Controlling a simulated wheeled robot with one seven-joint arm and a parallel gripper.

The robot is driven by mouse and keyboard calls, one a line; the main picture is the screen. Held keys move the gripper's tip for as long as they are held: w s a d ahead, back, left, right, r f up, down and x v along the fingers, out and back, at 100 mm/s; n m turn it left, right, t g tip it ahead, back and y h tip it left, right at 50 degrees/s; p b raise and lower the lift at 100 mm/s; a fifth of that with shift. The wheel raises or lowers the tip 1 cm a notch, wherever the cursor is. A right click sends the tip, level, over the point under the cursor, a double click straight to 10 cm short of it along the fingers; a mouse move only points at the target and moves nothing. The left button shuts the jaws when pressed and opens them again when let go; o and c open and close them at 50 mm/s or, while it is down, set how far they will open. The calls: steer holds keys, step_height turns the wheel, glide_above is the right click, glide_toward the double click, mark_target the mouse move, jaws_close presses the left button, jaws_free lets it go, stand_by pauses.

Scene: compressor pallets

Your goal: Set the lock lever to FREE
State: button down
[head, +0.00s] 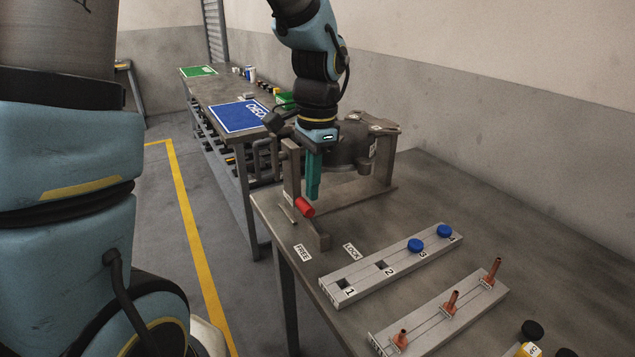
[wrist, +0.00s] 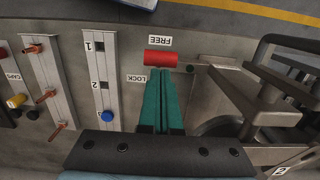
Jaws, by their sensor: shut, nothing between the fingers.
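The lock lever shows as a red cylindrical handle (head: 305,207) at the left edge of the workbench, beside a grey bracket. In the wrist view the red handle (wrist: 161,58) lies crosswise, close to the FREE label (wrist: 160,40). The LOCK label (wrist: 135,78) is below and left of it there. In the head view the FREE label (head: 302,253) and LOCK label (head: 351,251) lie on the bench in front. My gripper (head: 313,196) points down, green fingers together and empty, tips right beside the handle on its LOCK side. Whether they touch, I cannot tell.
A compressor (head: 350,150) in a metal frame stands just behind my gripper. A numbered grey rail (head: 365,278) with blue knobs and another rail (head: 430,325) with orange pegs lie on the bench to the front right. The bench's right rear is clear.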

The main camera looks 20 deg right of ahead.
step_height(320, 180, up, 12)
steer(key=d, duration=0.2)
steer(key=a+f+n, duration=0.4)
steer(key=a+n, duration=0.1)
steer(key=a, duration=0.3)
steer(key=a+f+n+t, duration=0.1)
steer(key=a+f+n, duration=0.3)
steer(key=a, duration=0.4)
steer(key=w+a+f+n+h, duration=0.1)
steer(key=a+f+n, duration=0.4)
steer(key=a, duration=0.3)
steer(key=shift+a+n+t, duration=0.2)
steer(key=shift+n+t, duration=0.1)
steer(key=shift+t, duration=0.1)
